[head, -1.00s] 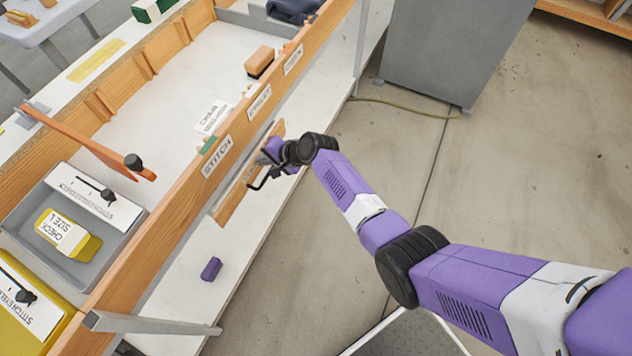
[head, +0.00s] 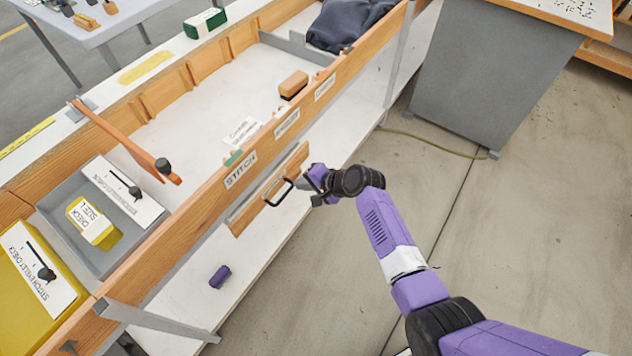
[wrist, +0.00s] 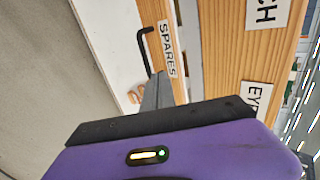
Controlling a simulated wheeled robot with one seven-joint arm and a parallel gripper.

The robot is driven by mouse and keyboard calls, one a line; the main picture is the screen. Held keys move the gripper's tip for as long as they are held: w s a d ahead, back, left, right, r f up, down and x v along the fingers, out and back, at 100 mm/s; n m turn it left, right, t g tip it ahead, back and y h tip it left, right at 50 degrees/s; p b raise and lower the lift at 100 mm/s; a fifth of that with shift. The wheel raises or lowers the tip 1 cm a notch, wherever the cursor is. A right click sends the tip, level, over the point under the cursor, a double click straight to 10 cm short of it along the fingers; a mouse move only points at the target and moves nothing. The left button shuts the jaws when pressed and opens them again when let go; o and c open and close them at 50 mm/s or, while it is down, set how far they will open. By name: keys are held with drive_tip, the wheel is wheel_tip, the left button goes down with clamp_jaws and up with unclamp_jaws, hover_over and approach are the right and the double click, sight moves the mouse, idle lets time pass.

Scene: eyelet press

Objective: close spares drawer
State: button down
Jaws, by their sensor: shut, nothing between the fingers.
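The spares drawer has a wooden front (head: 244,217) under the bench's front board in the head view, with a dark bar handle (head: 279,194). In the wrist view the front carries a SPARES label (wrist: 167,48), and the black handle (wrist: 146,48) stands out beside it. The front looks close to the board; how far the drawer is out I cannot tell. My gripper (head: 312,184) is at the drawer's right end, past the handle. Its grey fingers (wrist: 156,92) are shut and empty, overlapping the front's end in the wrist view; contact is unclear.
The bench's front board (head: 190,222) with its STITCH label runs above the drawer. A purple block (head: 220,277) lies on the white lower shelf (head: 190,300). A grey cabinet (head: 485,85) stands at the back right. The floor (head: 420,170) between is open, crossed by a cable.

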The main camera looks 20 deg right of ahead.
sight(285, 193)
drive_tip(key=v, duration=0.5)
drive_tip(key=shift+p, duration=0.3)
drive_tip(key=c, duration=2)
unclamp_jaws()
drive_tip(key=shift+s+d+r, duration=0.1)
drive_tip(key=shift+s, duration=0.05)
drive_tip(key=o, duration=0.4)
drive_tip(key=shift+f+b, duration=0.2)
drive_tip(key=shift+b, duration=0.1)
drive_tip(key=shift+o, duration=0.5)
wheel_tip(285, 193, down, 8)
drive_tip(key=b, duration=0.8)
drive_tip(key=shift+s+a+f+b, duration=0.15)
drive_tip(key=shift+s+a+b, duration=0.15)
drive_tip(key=shift+s+a, duration=0.15)
wheel_tip(285, 193, down, 7)
drive_tip(key=w+a+t+y+b, duration=0.1)
drive_tip(key=a+t+y+b, duration=0.2)
drive_tip(key=b, duration=1.4)
drive_tip(key=w+a+r, duration=0.1)
drive_tip(key=w, duration=0.1)
drive_tip(key=w+r+t+b, duration=0.1)
drive_tip(key=w, duration=0.2)
drive_tip(key=w+a+t, duration=0.1)
drive_tip(key=w, duration=0.1)
drive_tip(key=shift+w+a+r+b, duration=0.3)
drive_tip(key=shift+w+r+b, duration=0.05)
drive_tip(key=shift+r, duration=0.05)
